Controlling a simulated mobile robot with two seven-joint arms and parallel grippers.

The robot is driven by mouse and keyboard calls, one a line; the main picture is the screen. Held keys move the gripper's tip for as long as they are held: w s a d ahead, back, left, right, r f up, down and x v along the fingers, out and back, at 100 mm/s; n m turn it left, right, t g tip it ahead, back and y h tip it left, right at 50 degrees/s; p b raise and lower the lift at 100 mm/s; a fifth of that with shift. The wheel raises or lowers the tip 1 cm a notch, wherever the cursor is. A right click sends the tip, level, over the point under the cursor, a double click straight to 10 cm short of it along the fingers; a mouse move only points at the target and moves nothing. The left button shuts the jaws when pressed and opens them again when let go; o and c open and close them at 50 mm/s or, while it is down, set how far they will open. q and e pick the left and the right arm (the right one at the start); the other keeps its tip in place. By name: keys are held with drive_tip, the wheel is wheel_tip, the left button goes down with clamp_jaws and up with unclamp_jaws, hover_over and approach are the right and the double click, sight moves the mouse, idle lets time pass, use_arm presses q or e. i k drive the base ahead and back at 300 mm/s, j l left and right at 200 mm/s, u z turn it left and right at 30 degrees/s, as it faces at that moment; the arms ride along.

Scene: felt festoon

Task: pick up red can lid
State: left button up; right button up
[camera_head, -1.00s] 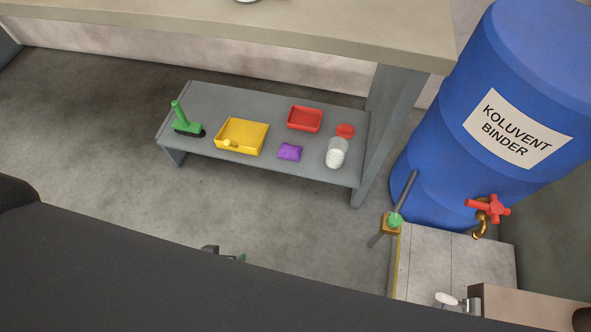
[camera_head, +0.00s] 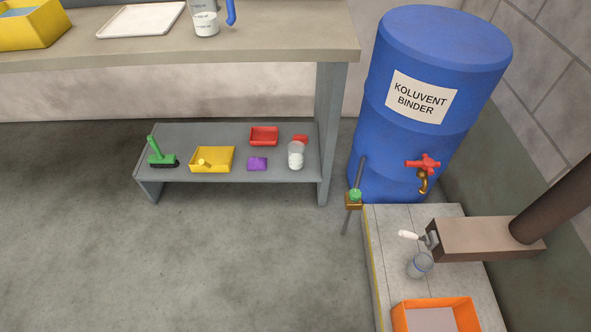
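The red can lid (camera_head: 300,139) appears to be the small flat red piece at the right end of the low grey shelf (camera_head: 225,176), under the workbench. It lies just behind a white-and-clear cup (camera_head: 296,156), which hides part of it. I cannot make out its full shape. Neither of my grippers shows in the head view now.
A blue barrel (camera_head: 395,150) and an upright tool (camera_head: 355,198) stand right. Open floor (camera_head: 230,255) lies in front.

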sight(302, 138)
drive_tip(key=i+j+z, duration=0.3)
drive_tip(key=j, duration=0.25)
drive_tip(key=j+z, duration=0.25)
drive_tip(key=j, duration=0.3)
drive_tip(key=i+j+z, duration=0.15)
drive_tip(key=j+z, duration=0.15)
drive_tip(key=j, duration=0.3)
drive_tip(key=j+z, duration=0.3)
drive_tip(key=j, duration=0.3)
